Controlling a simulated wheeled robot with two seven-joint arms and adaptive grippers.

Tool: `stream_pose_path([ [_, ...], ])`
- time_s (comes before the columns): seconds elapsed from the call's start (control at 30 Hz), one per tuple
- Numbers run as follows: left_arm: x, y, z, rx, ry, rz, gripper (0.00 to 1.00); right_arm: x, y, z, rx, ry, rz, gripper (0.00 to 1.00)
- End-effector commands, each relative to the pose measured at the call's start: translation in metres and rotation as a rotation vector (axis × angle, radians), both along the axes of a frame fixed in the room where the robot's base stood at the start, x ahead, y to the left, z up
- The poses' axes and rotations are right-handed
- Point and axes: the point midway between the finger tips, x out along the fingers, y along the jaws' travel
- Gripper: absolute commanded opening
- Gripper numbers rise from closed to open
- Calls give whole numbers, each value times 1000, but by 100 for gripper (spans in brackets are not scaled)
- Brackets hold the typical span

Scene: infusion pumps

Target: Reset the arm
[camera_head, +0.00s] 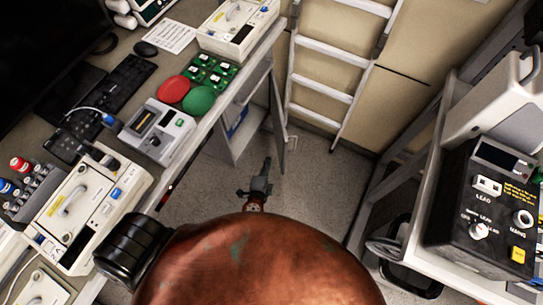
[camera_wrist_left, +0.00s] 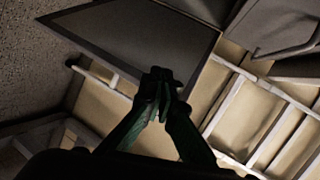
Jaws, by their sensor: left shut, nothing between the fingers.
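My left gripper (camera_head: 257,186) shows in the head view below the bench's edge, over the floor in front of an open cabinet door (camera_head: 275,125). In the left wrist view its fingers (camera_wrist_left: 160,82) are together, shut and empty, with the dark panel of a door (camera_wrist_left: 140,40) beyond them. A large copper-coloured part of my own body fills the bottom of the head view and hides what lies under it. My right gripper does not show in either view.
The bench at left holds infusion pumps (camera_head: 85,210), a printer-like device (camera_head: 157,131), a red disc (camera_head: 173,89), a green disc (camera_head: 198,100) and a keyboard (camera_head: 105,100). A white ladder (camera_head: 325,90) leans at the back. A cart at right carries a black control box (camera_head: 485,205). Floor (camera_head: 310,180) between is clear.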

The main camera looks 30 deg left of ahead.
Motion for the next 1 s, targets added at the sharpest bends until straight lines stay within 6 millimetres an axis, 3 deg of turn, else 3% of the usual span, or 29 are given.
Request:
stream_pose_path([
  [0.2, -14, 10, -33, -57, 80, 21, 0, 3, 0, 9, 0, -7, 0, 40],
  [0.4, -24, 15, -53, -90, 124, 36, 0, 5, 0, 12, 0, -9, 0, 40],
  [0.83, -29, 18, -62, -105, 146, 43, 0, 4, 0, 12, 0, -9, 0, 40],
  [0.93, -41, 24, -81, -135, 191, 59, 0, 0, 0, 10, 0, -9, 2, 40],
  [1.0, -57, 31, -105, -180, 250, 84, 0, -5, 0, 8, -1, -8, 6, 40],
])
